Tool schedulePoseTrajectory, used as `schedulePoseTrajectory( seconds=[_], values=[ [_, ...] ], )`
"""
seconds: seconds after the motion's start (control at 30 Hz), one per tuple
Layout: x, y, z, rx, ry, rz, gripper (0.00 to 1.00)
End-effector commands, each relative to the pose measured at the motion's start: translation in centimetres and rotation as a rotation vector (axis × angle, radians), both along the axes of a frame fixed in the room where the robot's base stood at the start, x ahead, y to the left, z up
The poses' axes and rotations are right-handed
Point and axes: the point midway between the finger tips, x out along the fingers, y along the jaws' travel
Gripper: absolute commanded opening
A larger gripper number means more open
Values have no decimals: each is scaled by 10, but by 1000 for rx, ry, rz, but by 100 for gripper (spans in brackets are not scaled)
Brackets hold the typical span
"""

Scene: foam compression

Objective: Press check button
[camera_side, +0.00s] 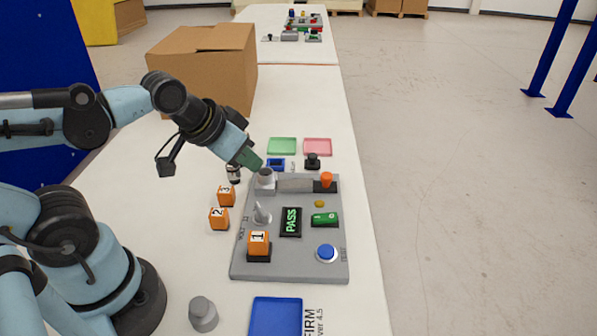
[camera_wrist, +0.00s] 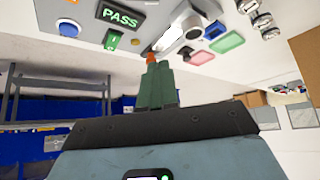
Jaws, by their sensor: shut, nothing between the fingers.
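A grey panel (camera_side: 300,268) lies on the white table. A round blue button (camera_side: 327,252) sits at its near right corner; it also shows in the wrist view (camera_wrist: 68,28). No label reading "check" is legible. A black display (camera_side: 290,221) reads PASS in green, with a green rocker switch (camera_side: 325,219) to its right. An orange knob (camera_side: 327,180) is at the panel's far right. My gripper (camera_side: 257,165) points down and right, by the grey cylinder (camera_side: 265,176) at the panel's far left. Its green fingers (camera_wrist: 158,80) are together and empty, apart from the blue button.
An orange block marked 1 (camera_side: 258,240) sits on the panel. Blocks 2 (camera_side: 218,218) and 3 (camera_side: 226,196) stand left of it. A metal lever (camera_side: 261,213) rises from the panel. Green (camera_side: 282,146) and pink (camera_side: 317,147) trays lie behind; a blue tray (camera_side: 275,318) lies in front. A cardboard box (camera_side: 203,72) stands at the back left.

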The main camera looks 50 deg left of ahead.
Motion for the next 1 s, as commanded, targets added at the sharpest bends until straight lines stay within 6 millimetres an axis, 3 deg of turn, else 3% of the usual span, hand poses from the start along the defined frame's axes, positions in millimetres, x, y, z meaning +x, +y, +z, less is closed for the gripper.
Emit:
schedulePoseTrajectory(
  seconds=[0.27, 0.6, 1.0],
  values=[
    [7, -14, 7, 16, 56, -71, 0],
    [28, -73, 28, 107, 295, -371, 0],
    [40, -144, 34, 217, 537, -693, 0]
  ],
)
